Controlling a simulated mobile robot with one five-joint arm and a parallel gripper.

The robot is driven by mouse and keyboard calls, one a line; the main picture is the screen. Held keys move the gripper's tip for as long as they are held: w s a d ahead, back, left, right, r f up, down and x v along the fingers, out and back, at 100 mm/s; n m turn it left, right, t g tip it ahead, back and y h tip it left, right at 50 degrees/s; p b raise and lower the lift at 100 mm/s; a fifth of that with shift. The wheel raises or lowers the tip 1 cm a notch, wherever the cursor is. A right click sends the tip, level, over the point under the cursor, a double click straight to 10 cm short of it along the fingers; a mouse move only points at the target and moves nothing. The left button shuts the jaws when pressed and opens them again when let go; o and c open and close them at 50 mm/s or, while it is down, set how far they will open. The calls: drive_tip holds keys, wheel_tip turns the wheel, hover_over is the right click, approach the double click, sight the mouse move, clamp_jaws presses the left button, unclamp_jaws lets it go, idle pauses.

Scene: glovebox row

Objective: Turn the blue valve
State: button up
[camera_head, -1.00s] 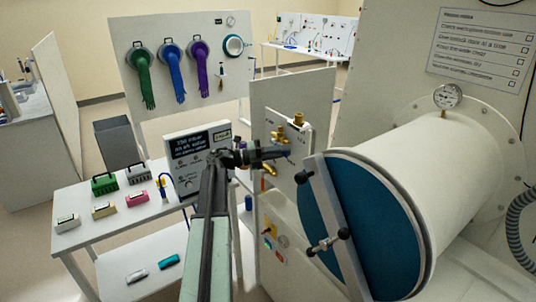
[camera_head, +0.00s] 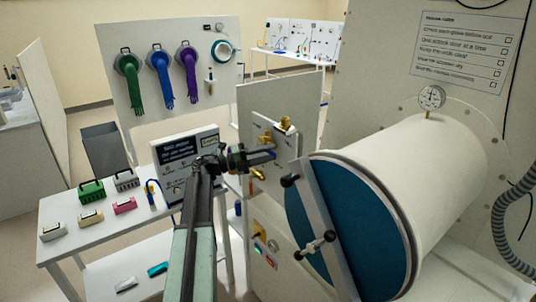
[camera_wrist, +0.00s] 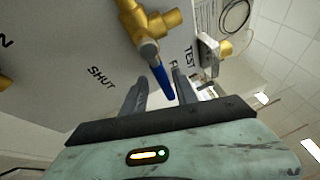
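The blue valve has a brass body (camera_wrist: 150,28) on a grey panel and a blue lever (camera_wrist: 162,78), seen in the wrist view. My gripper (camera_wrist: 159,80) has its two grey fingers apart, with the lever's end between them, closer to the right finger. I see gaps on both sides, so the fingers do not look closed on it. The panel reads SHUT left of the lever and TEST to its right; another label is partly hidden by the right finger. In the head view my gripper (camera_head: 268,154) is at the panel, just below brass fittings, and hides most of the lever.
A large white cylinder with a blue round door (camera_head: 335,225) and a crossbar (camera_head: 322,225) stands close right of my gripper. A white table (camera_head: 75,245) with small boxes and a display box (camera_head: 185,155) is at left. A brass fitting (camera_wrist: 226,47) sits right of the valve.

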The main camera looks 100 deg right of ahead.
drive_tip(key=shift+a, duration=0.1)
drive_tip(key=w+f+b, duration=0.1)
drive_tip(key=w, duration=0.6)
drive_tip(key=shift+w+a, duration=0.3)
drive_tip(key=shift+a, duration=0.1)
